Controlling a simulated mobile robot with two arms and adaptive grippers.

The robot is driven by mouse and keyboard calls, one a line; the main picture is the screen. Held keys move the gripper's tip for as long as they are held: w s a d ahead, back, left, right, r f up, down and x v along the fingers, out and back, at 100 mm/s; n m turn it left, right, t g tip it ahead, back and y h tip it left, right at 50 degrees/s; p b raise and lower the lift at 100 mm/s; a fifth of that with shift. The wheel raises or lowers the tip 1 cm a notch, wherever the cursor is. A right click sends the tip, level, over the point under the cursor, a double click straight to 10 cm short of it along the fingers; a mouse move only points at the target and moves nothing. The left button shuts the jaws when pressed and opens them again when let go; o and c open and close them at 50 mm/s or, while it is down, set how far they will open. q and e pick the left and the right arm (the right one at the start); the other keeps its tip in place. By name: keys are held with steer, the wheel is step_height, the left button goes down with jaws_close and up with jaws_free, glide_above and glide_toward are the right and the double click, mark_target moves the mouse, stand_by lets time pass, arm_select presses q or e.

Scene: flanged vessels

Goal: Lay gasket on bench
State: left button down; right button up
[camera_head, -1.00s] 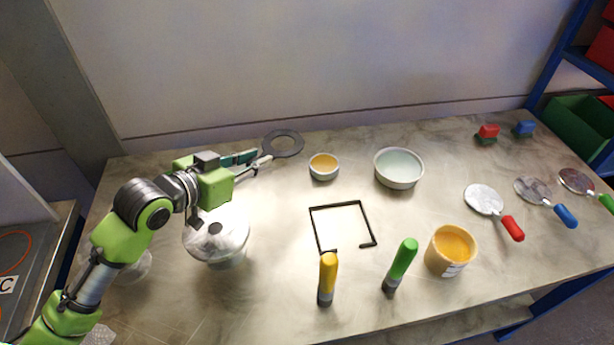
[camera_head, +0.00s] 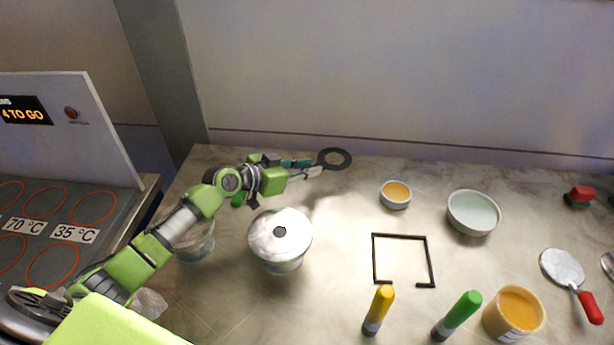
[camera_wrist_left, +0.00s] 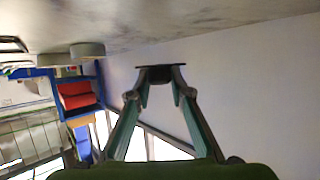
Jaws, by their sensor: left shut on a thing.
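The gasket (camera_head: 346,158) is a flat dark grey ring with a tab toward my gripper. My left gripper (camera_head: 318,168) is shut on that tab at the back of the bench (camera_head: 330,215), near the wall. In the left wrist view the gasket (camera_wrist_left: 160,68) shows as a dark edge-on strip between the fingertips (camera_wrist_left: 160,84). I cannot tell whether it touches the bench top or is held just above it. My right gripper is not in view.
A flanged vessel (camera_head: 280,262) stands below my left arm, with another (camera_head: 196,244) partly behind it. A small orange-filled bowl (camera_head: 396,192), a pale bowl (camera_head: 473,213) and a black square outline (camera_head: 374,260) lie to the right.

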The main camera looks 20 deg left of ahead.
arm_select(q)
steer(key=f, duration=0.3)
steer(key=shift+w+a+f+p, duration=0.2)
steer(key=shift+p, duration=0.2)
steer(key=shift+f+b, duration=0.45)
steer(key=shift+b, duration=0.2)
